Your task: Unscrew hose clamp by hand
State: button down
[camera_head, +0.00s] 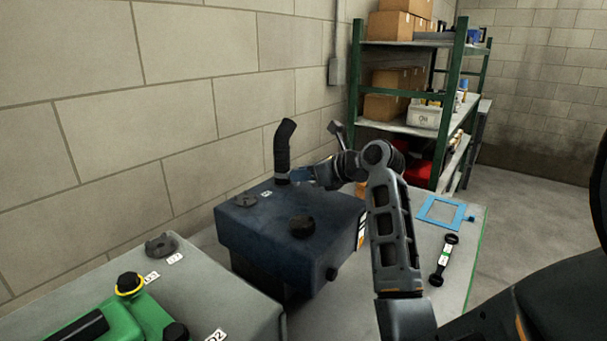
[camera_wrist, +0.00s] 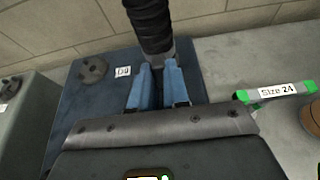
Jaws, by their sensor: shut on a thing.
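A black corrugated hose (camera_head: 283,145) stands upright from the dark blue block, its top bent to the right. It also shows at the top of the wrist view (camera_wrist: 150,22). A grey metallic part (camera_wrist: 158,56), apparently the hose clamp, sits at the hose's lower end. My gripper (camera_head: 298,174), with blue fingers, reaches in from the right at the hose base. In the wrist view the fingers (camera_wrist: 159,68) are shut on this grey part, one on each side. The clamp's screw is too small or too hidden to make out.
A green machine (camera_head: 150,318) is on the grey surface at front left. A blue frame (camera_head: 441,212) and a black tool (camera_head: 444,260) lie at right. A brick wall stands close behind the hose.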

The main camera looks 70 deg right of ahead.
jog(key=n+h, duration=0.1)
jog(key=a+n+h, duration=0.1)
jog(key=n, duration=0.1)
jog(key=shift+f, duration=0.15)
jog(key=shift+w+a+f+n+h, duration=0.1)
jog(key=shift+n+h, duration=0.5)
jog(key=shift+n, duration=0.25)
jog(key=shift+w+a+n+h, duration=0.1)
jog(key=shift+n+h, duration=0.5)
jog(key=shift+n, duration=0.25)
jog(key=c, duration=1.1)
grip_release()
jog(key=shift+d, duration=0.1)
jog(key=shift+s, duration=0.15)
jog(key=b+v, duration=0.1)
jog(key=v, duration=0.6)
jog(key=shift+s+a, duration=0.25)
jog(key=shift+a, duration=0.05)
jog(key=shift+c, duration=0.2)
